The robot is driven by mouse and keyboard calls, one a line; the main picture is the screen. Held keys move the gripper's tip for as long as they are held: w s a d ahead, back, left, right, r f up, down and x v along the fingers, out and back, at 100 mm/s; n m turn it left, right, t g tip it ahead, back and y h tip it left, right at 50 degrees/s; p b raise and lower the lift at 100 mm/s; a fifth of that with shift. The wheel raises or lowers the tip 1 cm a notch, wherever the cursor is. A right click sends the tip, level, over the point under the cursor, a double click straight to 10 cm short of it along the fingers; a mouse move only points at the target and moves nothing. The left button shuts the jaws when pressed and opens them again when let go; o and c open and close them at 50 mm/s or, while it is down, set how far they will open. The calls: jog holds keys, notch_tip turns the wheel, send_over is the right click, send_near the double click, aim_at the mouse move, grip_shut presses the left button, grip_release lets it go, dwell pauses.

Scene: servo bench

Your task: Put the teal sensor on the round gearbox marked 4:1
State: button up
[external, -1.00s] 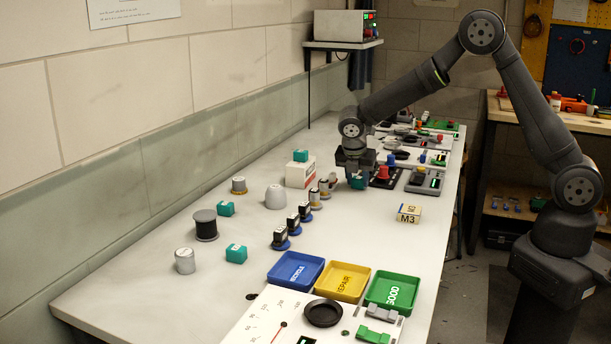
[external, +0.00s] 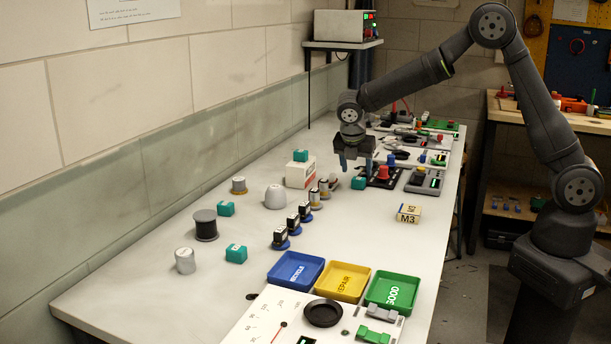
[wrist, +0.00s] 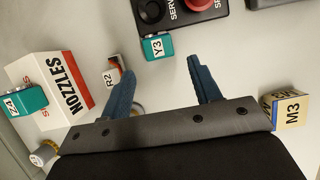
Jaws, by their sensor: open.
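My gripper (external: 354,164) is open and empty above the bench. In the wrist view its blue fingers (wrist: 160,68) point toward a teal block marked Y3 (wrist: 158,45), just beyond the fingertips and apart from them. That block (external: 358,183) sits on the bench near the dark switch panel. Other teal blocks are one on the nozzles box (external: 300,155), marked Z4 in the wrist view (wrist: 25,99), and two on the left of the bench (external: 226,208) (external: 236,254). Small round units (external: 315,198) stand left of the gripper; one reads R2 (wrist: 115,70). I cannot read 4:1 anywhere.
The nozzles box (external: 299,174) stands left of my gripper. A yellow and white M3 box (external: 409,214) is at the right. A dark spool (external: 205,225), silver cylinder (external: 185,261) and white dome (external: 275,197) stand left. Blue, yellow and green trays (external: 294,270) are in front.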

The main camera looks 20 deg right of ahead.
jog(key=v, duration=0.6)
jog(key=shift+r, duration=0.2)
jog(key=shift+o, duration=0.5)
jog(key=shift+s+a+r, duration=0.2)
jog(key=shift+r, duration=0.25)
